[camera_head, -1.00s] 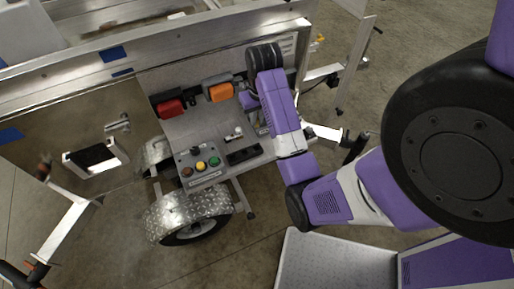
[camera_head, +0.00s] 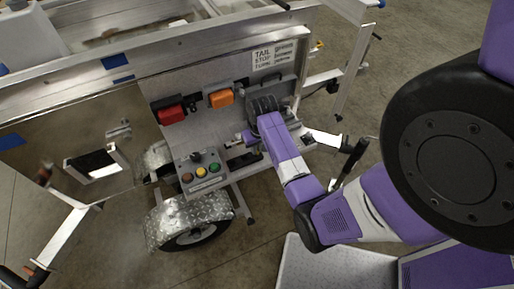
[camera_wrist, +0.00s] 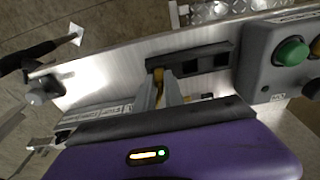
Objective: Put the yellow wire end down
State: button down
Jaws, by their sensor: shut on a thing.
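My gripper (camera_wrist: 165,92) is shut on the yellow wire end (camera_wrist: 159,73), a small yellow piece showing between the fingertips in the wrist view. It is at the left end of a black block with square openings (camera_wrist: 192,63). I cannot tell whether the wire end is touching the block or in an opening. The rest of the wire is mostly hidden by the fingers and my wrist. In the head view my gripper (camera_head: 248,139) is low over the metal panel, right of the button box; the wire end cannot be made out there.
The grey button box (camera_head: 202,172) with red, yellow and green buttons stands close by; its green button (camera_wrist: 291,53) shows at the wrist view's right. A red lamp (camera_head: 171,114), an orange lamp (camera_head: 220,98) and a wire legend label (camera_head: 274,55) are on the upright panel behind.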

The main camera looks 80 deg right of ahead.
jog(key=shift+f, duration=0.1)
jog(key=c, duration=1.4)
grip_release()
jog(key=shift+c, duration=0.2)
